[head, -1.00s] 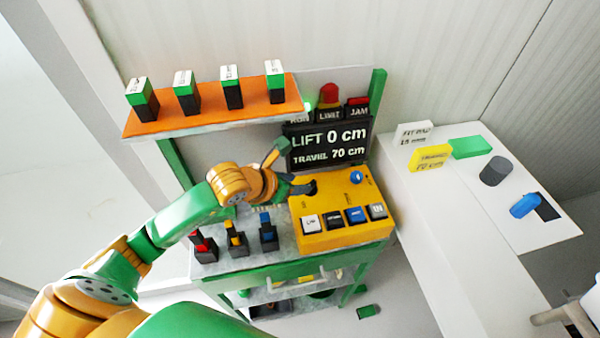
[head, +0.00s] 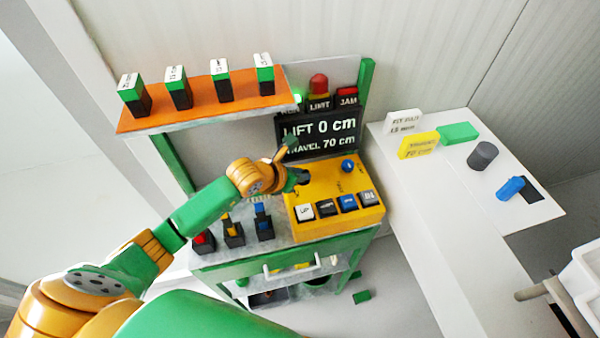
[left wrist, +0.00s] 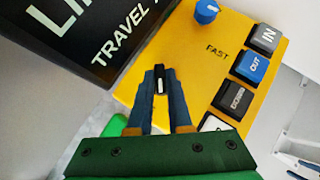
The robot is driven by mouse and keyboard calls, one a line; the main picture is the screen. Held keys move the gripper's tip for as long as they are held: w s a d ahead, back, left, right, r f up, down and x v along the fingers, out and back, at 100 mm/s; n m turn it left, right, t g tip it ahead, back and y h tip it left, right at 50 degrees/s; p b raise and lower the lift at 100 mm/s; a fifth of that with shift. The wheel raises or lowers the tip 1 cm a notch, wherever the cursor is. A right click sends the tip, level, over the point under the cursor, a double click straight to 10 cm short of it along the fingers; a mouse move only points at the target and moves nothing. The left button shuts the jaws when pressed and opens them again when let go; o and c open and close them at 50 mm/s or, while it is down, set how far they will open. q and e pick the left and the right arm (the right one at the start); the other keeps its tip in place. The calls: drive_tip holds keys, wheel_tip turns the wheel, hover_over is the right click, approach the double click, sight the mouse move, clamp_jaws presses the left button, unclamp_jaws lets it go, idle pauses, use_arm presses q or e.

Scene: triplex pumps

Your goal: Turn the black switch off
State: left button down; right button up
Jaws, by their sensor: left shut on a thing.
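The black switch (left wrist: 160,80) with a pale mark stands on the yellow control panel (left wrist: 190,65), between my left fingertips in the left wrist view. My left gripper (left wrist: 160,86) is shut on it. In the head view my left gripper (head: 302,178) is at the left back part of the yellow panel (head: 312,231), and it mostly hides the switch. A blue knob (head: 348,166) sits at the back right of the panel. A row of several buttons (head: 325,207) runs along its front. My right gripper is not in view.
A dark display (head: 318,135) reading LIFT 0 cm, TRAVEL 70 cm stands behind the panel. Coloured switch blocks (head: 233,232) stand left of it. An orange shelf (head: 205,98) hangs above. A white table (head: 440,180) with blocks is at the right.

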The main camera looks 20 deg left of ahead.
use_arm(q)
drive_tip(key=shift+a+f+m+h+b, duration=0.1)
drive_tip(key=shift+f+m+h+b, duration=0.2)
drive_tip(key=shift+b, duration=0.5)
drive_tip(key=m+h+b, duration=0.1)
drive_tip(key=b, duration=0.1)
drive_tip(key=m+g+h+b, duration=0.1)
drive_tip(key=m+b, duration=0.1)
drive_tip(key=b, duration=0.1)
drive_tip(key=m+g+h+b, duration=0.1)
drive_tip(key=m+b, duration=0.1)
drive_tip(key=shift+w+a, duration=0.15)
drive_tip(key=shift+w, duration=0.1)
drive_tip(key=shift+r+m+g+h+b, duration=0.25)
drive_tip(key=shift+m+g+h+b, duration=0.25)
drive_tip(key=shift+m+g+b, duration=0.6)
drive_tip(key=shift+t, duration=0.3)
drive_tip(key=c, duration=0.8)
unclamp_jaws()
drive_tip(key=shift+c, duration=0.2)
drive_tip(key=shift+a+r, duration=0.1)
